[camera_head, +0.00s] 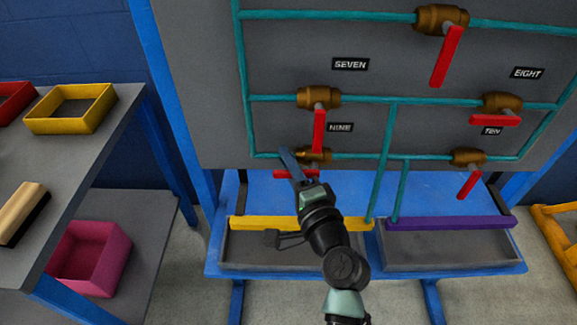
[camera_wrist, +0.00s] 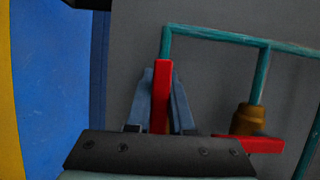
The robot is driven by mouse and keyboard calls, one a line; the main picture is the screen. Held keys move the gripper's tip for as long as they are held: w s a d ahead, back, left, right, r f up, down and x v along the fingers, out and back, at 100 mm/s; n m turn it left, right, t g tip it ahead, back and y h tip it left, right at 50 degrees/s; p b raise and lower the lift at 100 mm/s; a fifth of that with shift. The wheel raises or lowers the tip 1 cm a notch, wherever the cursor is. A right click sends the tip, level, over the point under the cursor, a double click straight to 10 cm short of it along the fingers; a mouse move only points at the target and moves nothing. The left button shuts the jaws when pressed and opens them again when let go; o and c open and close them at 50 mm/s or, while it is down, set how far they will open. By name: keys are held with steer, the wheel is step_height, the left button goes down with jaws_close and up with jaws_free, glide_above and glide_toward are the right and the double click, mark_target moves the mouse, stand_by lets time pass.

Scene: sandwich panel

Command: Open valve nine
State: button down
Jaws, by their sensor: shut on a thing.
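Valve nine (camera_head: 320,155) is a brass valve on the teal pipe at the panel's lower left, below the label NINE (camera_head: 340,127). Its red handle (camera_head: 283,174) points left, about along the pipe. My gripper (camera_head: 290,164) is at this handle. In the wrist view my gripper (camera_wrist: 161,98) has one blue-grey finger on each side of the red handle (camera_wrist: 162,90), shut on it.
Just above, valve seven (camera_head: 318,97) has its red handle (camera_head: 319,130) hanging down close to valve nine; it also shows in the wrist view (camera_wrist: 248,120). Below the panel is a blue shelf (camera_head: 330,192) with a yellow-edged tray (camera_head: 270,223). A grey table (camera_head: 95,140) stands left.

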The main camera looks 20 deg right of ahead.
steer(key=shift+r+m, duration=0.15)
steer(key=shift+m, duration=0.15)
steer(key=c, duration=0.8)
jaws_free()
steer(key=s+d, duration=0.1)
steer(key=s, duration=1.2)
steer(key=shift+d+b, duration=0.2)
steer(key=shift+b, duration=0.15)
steer(key=shift+w, duration=0.15)
